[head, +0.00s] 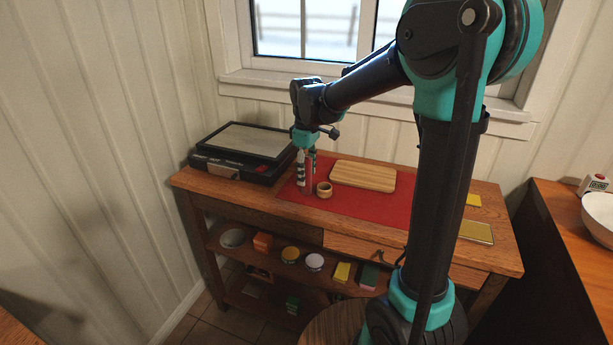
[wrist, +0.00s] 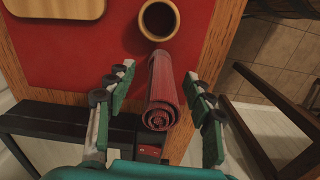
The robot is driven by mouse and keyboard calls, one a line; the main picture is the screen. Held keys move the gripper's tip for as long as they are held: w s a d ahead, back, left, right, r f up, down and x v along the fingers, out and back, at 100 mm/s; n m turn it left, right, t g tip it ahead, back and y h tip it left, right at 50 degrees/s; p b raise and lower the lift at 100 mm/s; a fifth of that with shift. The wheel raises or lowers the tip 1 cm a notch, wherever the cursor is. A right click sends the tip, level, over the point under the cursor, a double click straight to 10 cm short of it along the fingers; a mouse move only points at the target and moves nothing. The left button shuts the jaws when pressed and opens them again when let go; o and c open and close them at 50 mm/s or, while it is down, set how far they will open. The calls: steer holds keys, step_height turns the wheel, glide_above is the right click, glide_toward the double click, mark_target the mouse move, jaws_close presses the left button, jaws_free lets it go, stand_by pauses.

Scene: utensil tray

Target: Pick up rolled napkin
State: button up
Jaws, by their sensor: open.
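The rolled napkin (wrist: 164,88) is a red roll with its spiral end toward me, at the edge of the red mat (wrist: 100,45). In the wrist view my gripper (wrist: 157,74) is open, with one finger on each side of the napkin. A gap shows on both sides, so the fingers do not appear to touch it. In the head view my gripper (head: 306,172) points down at the left part of the red mat (head: 385,208). The napkin (head: 308,174) shows there as a red strip, mostly hidden between the fingers.
A small round wooden cup or ring (head: 324,190) stands close to the gripper, also above the napkin in the wrist view (wrist: 158,20). The mat's front right is clear.

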steer(key=shift+f, duration=0.6)
steer(key=c, duration=1.2)
steer(key=shift+r, duration=0.1)
